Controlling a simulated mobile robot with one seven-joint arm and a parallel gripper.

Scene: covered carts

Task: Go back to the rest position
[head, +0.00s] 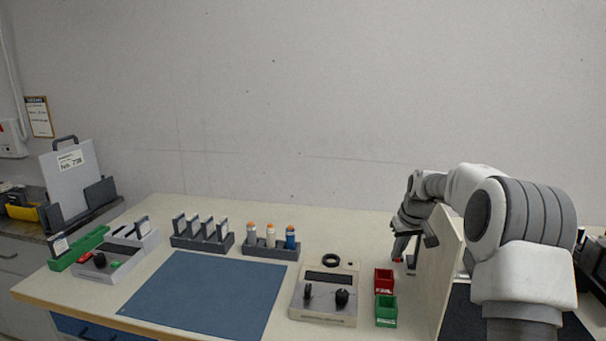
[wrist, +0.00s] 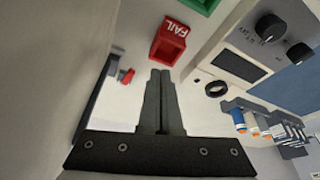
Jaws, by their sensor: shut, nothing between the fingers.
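My gripper (head: 398,256) is at the right of the table in the head view, low beside the upright pale panel. In the wrist view my gripper (wrist: 160,74) has its two dark fingers together, with nothing between them. The red FAIL bin (wrist: 169,42) lies just beyond the fingertips in that view. In the head view the red bin (head: 384,281) stands left of and nearer than my gripper. A small red item (wrist: 127,76) is left of the fingers in the wrist view; I cannot tell what it is.
The upright panel (head: 446,262) stands close on the right of my gripper. A green bin (head: 386,311) and a meter with black knobs (head: 326,294) are nearby. Bottles in a rack (head: 270,247), a card rack (head: 202,238) and a blue mat (head: 205,295) lie left. The back middle table is clear.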

